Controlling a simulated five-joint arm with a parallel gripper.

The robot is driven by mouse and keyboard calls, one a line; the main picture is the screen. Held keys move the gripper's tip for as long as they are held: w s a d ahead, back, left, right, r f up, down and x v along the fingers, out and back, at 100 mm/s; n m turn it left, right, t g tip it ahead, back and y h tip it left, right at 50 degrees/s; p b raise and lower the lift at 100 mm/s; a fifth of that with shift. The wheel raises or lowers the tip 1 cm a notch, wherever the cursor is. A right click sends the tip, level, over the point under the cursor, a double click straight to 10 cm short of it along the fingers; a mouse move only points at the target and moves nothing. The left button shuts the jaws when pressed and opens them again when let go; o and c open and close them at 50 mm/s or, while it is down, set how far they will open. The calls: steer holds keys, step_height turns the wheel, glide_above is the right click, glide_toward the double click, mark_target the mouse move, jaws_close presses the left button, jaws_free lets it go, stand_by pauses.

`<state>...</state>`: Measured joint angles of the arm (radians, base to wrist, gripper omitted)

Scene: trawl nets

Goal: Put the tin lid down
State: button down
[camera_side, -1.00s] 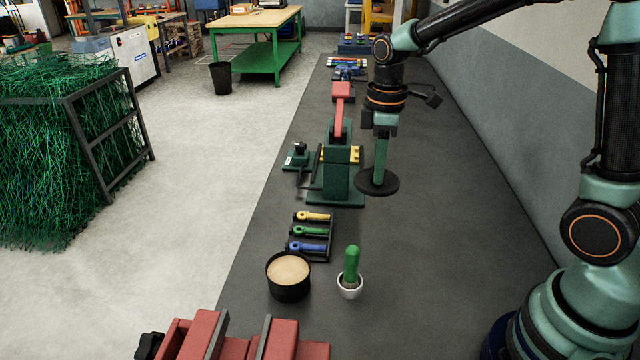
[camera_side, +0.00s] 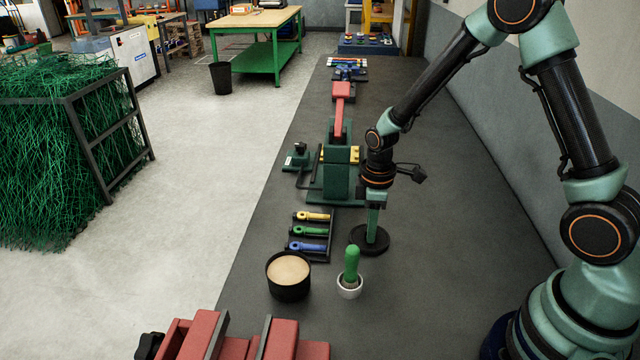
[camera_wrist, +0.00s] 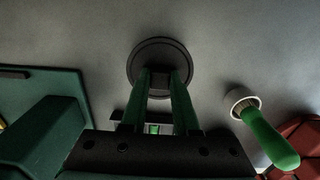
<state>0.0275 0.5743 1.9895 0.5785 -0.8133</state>
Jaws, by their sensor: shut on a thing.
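The tin lid is a dark round disc (camera_side: 369,239) with a raised grip in its middle. My gripper (camera_side: 373,226) is shut on that grip, its green fingers pointing down. The lid looks level and close to the bench top; I cannot tell whether it touches. In the wrist view the lid (camera_wrist: 160,66) lies at the fingertips, with its grip between them. The open tin (camera_side: 289,277), black with a tan filling, stands on the bench to the left and nearer the camera.
A green-handled brush stands in a white pot (camera_side: 349,287) just in front of the lid; it also shows in the wrist view (camera_wrist: 268,135). A rack of coloured-handled tools (camera_side: 312,235) lies left of the lid. A green press (camera_side: 338,172) stands behind. The bench (camera_side: 450,270) is clear to the right.

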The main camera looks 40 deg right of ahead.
steer(key=shift+f, duration=0.15)
steer(key=c, duration=0.7)
jaws_free()
steer(key=shift+o, duration=0.2)
step_height(320, 180, up, 12)
step_height(320, 180, up, 7)
steer(key=m+t, duration=0.2)
steer(key=m, duration=0.1)
glide_above(379, 246)
steer(key=s+r+m+t, duration=0.3)
steer(key=s+r+m, duration=0.2)
steer(key=s+m, duration=0.1)
steer(key=shift+s+a+t, duration=0.25)
steer(key=shift+s+t, duration=0.05)
steer(key=shift+s, duration=0.1)
